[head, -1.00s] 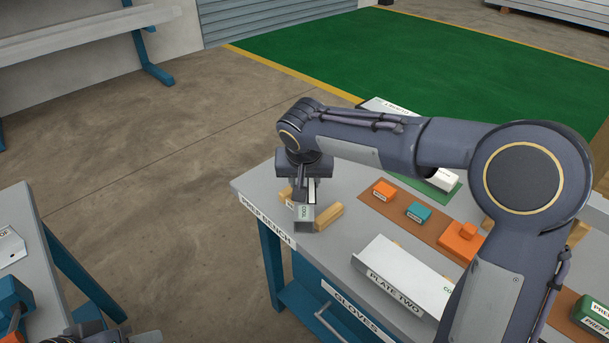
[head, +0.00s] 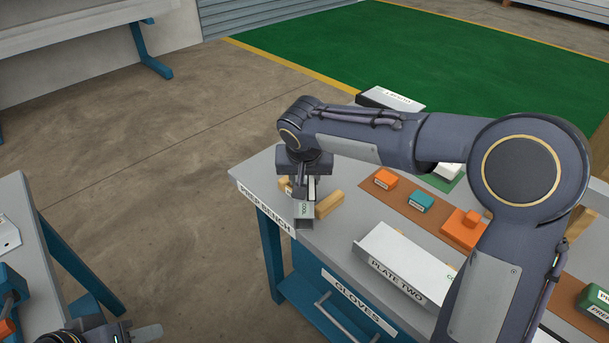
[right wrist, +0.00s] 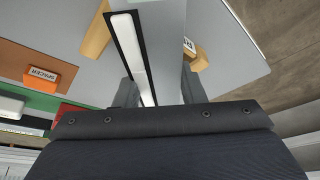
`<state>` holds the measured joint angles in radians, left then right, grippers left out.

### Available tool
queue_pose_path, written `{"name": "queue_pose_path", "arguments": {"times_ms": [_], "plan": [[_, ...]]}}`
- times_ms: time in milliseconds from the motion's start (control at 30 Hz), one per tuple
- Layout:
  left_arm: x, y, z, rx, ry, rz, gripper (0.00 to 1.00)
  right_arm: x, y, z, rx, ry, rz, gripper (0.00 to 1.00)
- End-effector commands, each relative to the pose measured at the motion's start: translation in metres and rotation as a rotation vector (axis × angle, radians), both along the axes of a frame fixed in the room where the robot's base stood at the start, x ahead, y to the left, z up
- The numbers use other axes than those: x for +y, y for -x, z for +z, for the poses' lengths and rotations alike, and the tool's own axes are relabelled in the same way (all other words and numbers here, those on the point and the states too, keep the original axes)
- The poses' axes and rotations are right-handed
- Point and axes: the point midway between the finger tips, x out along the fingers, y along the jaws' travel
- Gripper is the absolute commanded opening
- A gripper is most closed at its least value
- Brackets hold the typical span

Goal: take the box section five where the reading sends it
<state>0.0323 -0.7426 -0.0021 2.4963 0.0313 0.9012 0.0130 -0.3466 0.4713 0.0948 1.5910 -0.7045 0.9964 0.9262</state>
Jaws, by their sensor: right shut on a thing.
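The grey box section (head: 304,210) is on the prep bench (head: 345,232), between two wooden blocks (head: 329,203) at the bench's near left corner. Its open end faces the bench edge, and part of a label shows on top. My right gripper (head: 304,192) is above it, pointing down and shut on it.
Plate two (head: 400,262), a bent plate, lies near the bench front. Orange (head: 385,179) and teal (head: 420,202) blocks sit on a brown mat, with a larger orange piece (head: 462,228) nearby. Another grey bench (head: 45,245) stands left across a floor gap.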

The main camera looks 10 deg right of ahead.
Motion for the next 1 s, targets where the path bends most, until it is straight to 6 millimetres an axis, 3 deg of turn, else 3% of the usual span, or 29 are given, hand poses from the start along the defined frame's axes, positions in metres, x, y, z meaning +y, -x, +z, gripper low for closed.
{"name": "queue_pose_path", "arguments": {"times_ms": [333, 367, 533, 833, 1000], "plan": [[0.0, 0.0, -0.007, 0.0, 0.0, 0.0, 0.36, 0.0, 0.0, -0.008, -0.001, -0.001, 0.0, 0.0], [0.0, 0.0, -0.006, 0.0, 0.0, 0.0, 0.36, 0.0, 0.0, -0.006, -0.001, -0.001, 0.0, 0.4], [0.0, 0.0, -0.006, 0.0, 0.0, 0.0, 0.36, 0.0, 0.0, -0.006, -0.001, 0.0, 0.0, 0.62], [0.0, 0.0, -0.005, 0.0, 0.0, 0.0, 0.36, 0.0, 0.001, -0.005, 0.0, 0.0, 0.0, 0.62], [0.0, 0.0, -0.002, 0.0, 0.0, 0.0, 0.36, 0.002, 0.008, 0.017, -0.004, -0.001, 0.0, 0.62]]}}
